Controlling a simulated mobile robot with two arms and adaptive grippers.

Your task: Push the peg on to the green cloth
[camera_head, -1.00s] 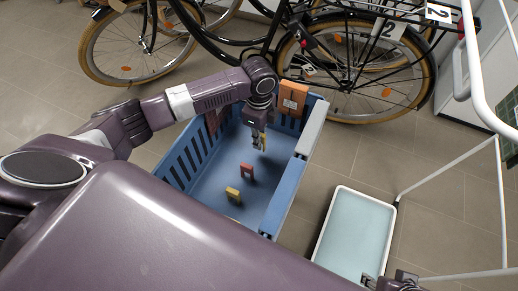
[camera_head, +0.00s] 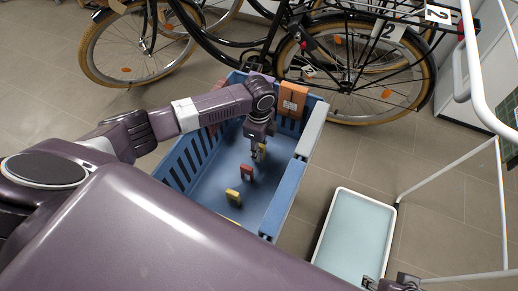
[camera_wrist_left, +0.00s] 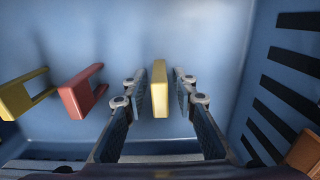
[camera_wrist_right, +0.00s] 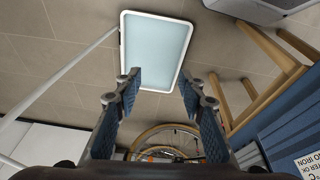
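My left gripper (camera_head: 255,155) points down into a blue crate (camera_head: 281,195). In the left wrist view its fingers (camera_wrist_left: 160,92) are apart, one on each side of a yellow peg (camera_wrist_left: 160,75), with small gaps visible. A red peg (camera_wrist_left: 77,95) and another yellow peg (camera_wrist_left: 16,97) stand to the left in that view. In the head view the red peg (camera_head: 247,173) and a yellow peg (camera_head: 232,196) are in front of the gripper. My right gripper (camera_wrist_right: 157,88) is open and empty. No clearly green cloth shows; a white-rimmed tray (camera_head: 333,258) has a pale blue-green inside.
The tray lies on the tiled floor right of the crate; it also shows in the right wrist view (camera_wrist_right: 186,62). Bicycles (camera_head: 360,65) stand behind the crate. An orange block (camera_head: 292,99) is at its far wall. A white tubular frame (camera_head: 450,168) stands at the right.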

